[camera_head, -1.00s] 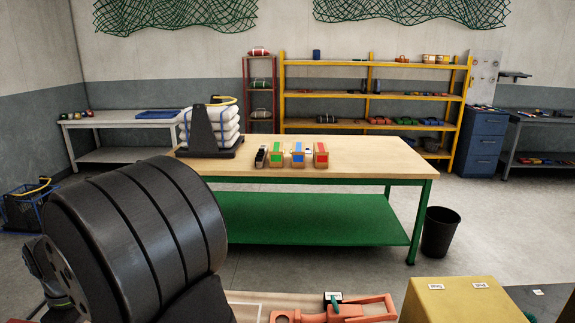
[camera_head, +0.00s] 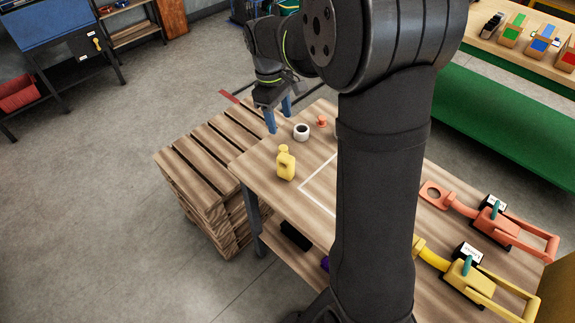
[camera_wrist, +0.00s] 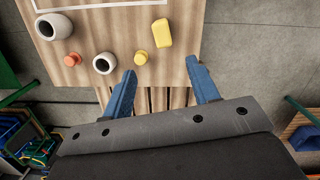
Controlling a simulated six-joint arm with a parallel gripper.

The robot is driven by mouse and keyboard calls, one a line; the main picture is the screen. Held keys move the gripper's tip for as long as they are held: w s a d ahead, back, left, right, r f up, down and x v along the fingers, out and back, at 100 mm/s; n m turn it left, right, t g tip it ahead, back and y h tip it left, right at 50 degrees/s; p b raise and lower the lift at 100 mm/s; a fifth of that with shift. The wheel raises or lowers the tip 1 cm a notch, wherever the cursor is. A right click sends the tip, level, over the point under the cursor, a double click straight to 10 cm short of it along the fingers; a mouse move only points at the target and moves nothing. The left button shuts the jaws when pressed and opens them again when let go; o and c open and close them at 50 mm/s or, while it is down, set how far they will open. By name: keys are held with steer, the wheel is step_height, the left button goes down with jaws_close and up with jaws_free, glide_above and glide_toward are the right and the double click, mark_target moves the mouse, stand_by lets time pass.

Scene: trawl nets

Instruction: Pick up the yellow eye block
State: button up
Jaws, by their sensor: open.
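My gripper (camera_head: 278,114) is open and empty, its two blue fingers beyond the wooden table's far left edge. In the wrist view my gripper (camera_wrist: 161,70) points toward the yellow block (camera_wrist: 162,34), which lies ahead of the fingertips, apart from them. A small round yellow piece (camera_wrist: 141,57) is beside the block, nearer the fingers. In the head view the yellow block (camera_head: 286,167) stands near the table's left edge, with the round yellow piece (camera_head: 283,149) just behind it. I cannot tell which one is called the eye block; no eye is clearly visible.
A white ring (camera_head: 301,132) and an orange knob (camera_head: 321,121) stand near the yellow pieces. Orange (camera_head: 495,228) and yellow (camera_head: 470,280) long-handled tools lie at the right. A wooden pallet stack (camera_head: 200,175) adjoins the table's left side. My arm hides the table's middle.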

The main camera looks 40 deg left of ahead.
mark_target(286, 157)
steer(key=f, duration=0.3)
steer(key=d+f, duration=0.1)
steer(key=f, duration=0.7)
steer(key=shift+w+d+f, duration=0.2)
steer(key=shift+d+f, duration=0.05)
steer(key=shift+d, duration=0.15)
steer(key=shift+s+d+f, duration=0.1)
steer(key=shift+d+f, duration=0.05)
steer(key=shift+f, duration=1.2)
steer(key=shift+d+f, duration=0.1)
steer(key=shift+f, duration=1.2)
steer(key=c, duration=1.1)
steer(key=shift+r, duration=0.1)
steer(key=shift+c, duration=0.2)
